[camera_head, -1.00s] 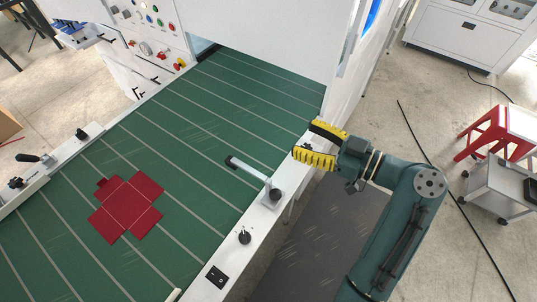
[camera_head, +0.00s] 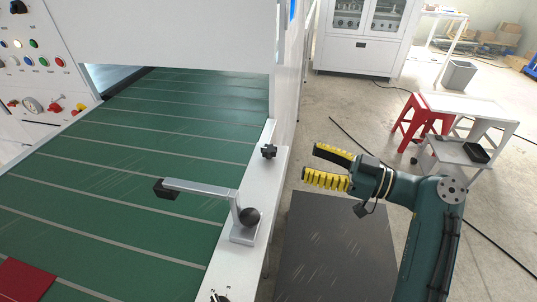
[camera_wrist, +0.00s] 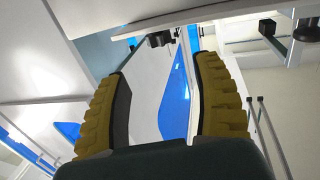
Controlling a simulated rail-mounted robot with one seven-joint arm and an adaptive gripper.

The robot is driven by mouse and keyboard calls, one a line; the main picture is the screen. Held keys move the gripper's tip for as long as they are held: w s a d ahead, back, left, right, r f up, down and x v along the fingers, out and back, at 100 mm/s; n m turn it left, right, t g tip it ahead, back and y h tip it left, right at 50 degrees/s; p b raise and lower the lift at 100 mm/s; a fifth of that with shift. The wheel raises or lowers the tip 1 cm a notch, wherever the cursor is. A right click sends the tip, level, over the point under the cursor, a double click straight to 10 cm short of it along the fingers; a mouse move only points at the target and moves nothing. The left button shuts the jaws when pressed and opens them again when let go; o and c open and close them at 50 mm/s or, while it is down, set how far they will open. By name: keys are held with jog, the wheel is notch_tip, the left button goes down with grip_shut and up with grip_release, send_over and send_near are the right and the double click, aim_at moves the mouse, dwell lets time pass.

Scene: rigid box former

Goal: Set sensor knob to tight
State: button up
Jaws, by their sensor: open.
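The grey sensor arm (camera_head: 205,190) stands on a bracket on the white side rail and reaches left over the green belt, with a black head (camera_head: 165,190) at its end. A round black knob (camera_head: 250,216) sits on its bracket. A black lobed knob (camera_head: 269,151) stands farther along the rail. I cannot tell any knob's setting. My gripper (camera_head: 311,165) has yellow ribbed fingers. It is open and empty, right of the lobed knob and apart from it. In the wrist view, a dark knob (camera_wrist: 160,40) shows between and beyond the fingers.
Another black knob (camera_head: 219,297) is at the rail's near end, partly cut off. The green belt (camera_head: 120,215) carries a red sheet (camera_head: 22,281) at lower left. The white machine housing (camera_head: 180,30) rises behind. A red stool (camera_head: 420,115) and a grey cart stand on the floor at right.

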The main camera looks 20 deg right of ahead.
aim_at(269, 148)
jog(key=b+x, duration=0.3)
jog(key=x, duration=0.8)
jog(key=shift+a, duration=0.1)
jog(key=shift+s, duration=0.1)
jog(key=c, duration=1.2)
